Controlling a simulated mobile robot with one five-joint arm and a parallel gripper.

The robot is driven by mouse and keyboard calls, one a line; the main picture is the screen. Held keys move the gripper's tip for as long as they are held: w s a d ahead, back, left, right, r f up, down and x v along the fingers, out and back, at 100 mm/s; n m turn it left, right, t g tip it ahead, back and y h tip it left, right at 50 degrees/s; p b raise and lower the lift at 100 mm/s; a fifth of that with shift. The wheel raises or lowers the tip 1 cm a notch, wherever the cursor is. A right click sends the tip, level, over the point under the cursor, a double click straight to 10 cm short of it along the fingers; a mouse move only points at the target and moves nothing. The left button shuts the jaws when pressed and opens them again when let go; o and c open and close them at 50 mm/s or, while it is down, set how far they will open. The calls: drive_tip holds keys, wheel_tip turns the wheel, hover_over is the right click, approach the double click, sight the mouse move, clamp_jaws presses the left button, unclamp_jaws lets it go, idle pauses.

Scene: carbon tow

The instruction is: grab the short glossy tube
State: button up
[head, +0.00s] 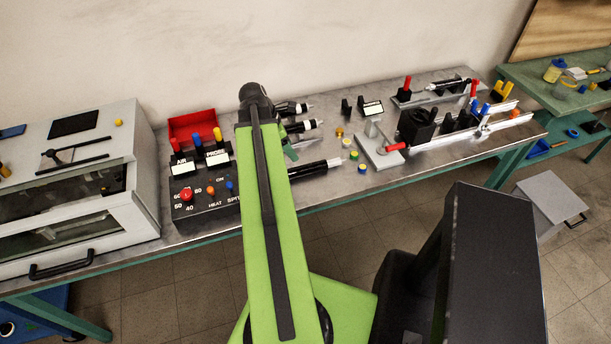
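Several black tubes with pale tips lie on the metal workbench, just right of my green arm. The uppermost black tube (290,108) looks short, and a similar black tube (302,127) lies below it. A larger black tube (314,170) with a white end and a shiny highlight lies nearer the front edge. My arm covers the left ends of these tubes, so I cannot compare their full lengths or tell which is the short glossy one. My gripper is not visible; my arm link hides the area beyond it.
A black control box (205,205) with knobs and a red bin (197,130) stand left of my arm. A white cabinet (100,190) is farther left. Small coloured-lid jars (353,156), a grey fixture (376,146) and a rail (495,128) stand to the right.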

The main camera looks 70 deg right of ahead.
sight(304, 167)
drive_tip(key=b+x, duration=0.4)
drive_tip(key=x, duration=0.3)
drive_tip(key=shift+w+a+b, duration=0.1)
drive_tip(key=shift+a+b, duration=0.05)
drive_tip(key=shift+b, duration=0.25)
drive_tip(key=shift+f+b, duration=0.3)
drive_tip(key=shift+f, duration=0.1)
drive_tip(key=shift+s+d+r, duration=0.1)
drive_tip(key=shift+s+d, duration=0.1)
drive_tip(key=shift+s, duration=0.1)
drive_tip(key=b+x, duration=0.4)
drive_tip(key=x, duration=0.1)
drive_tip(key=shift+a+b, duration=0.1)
drive_tip(key=shift+b, duration=0.3)
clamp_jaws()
